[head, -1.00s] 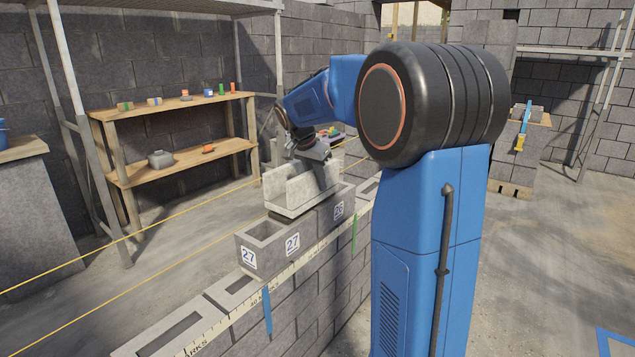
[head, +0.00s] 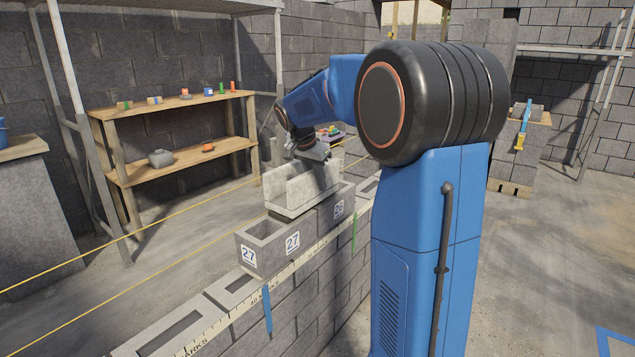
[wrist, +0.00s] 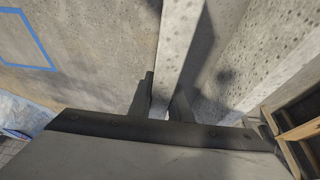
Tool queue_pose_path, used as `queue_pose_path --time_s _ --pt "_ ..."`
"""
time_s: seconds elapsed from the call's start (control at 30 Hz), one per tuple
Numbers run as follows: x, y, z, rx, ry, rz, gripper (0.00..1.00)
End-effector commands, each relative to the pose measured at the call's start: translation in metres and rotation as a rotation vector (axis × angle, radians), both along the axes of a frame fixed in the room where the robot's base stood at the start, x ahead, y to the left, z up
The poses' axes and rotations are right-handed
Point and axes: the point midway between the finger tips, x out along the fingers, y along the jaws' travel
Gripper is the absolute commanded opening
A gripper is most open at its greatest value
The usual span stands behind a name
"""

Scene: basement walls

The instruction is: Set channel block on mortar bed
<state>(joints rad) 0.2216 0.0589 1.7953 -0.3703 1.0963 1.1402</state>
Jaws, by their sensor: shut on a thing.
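The channel block (head: 292,192) is a light grey U-shaped block with two upright walls. In the wrist view my gripper's dark fingers (wrist: 165,100) are on either side of the channel block's wall (wrist: 181,45). The mortar bed cannot be made out under the block, and I cannot tell whether the block touches what is below.
A marked measuring strip (head: 220,325) runs along the wall, with a blue strip (head: 267,310) hanging from it. Yellow string lines (head: 165,265) run beside the wall. A wooden shelf (head: 175,105) with small items stands behind. Scaffold poles (head: 68,65) stand at the left.

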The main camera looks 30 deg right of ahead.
Motion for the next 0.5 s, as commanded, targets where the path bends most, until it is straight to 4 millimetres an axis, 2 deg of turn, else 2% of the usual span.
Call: queue_pose_path --time_s 0.3,0.33,0.4,0.5 --pt "0.0003 -0.0001 -0.0002 0.0 -0.002 0.0 0.0" --pt "0.0003 -0.0001 -0.0002 0.0 -0.002 0.0 0.24" --pt "0.0002 0.0 -0.0003 0.0 -0.002 -0.001 0.39" --pt "0.0001 -0.0001 -0.0006 -0.001 -0.001 0.0 0.39"
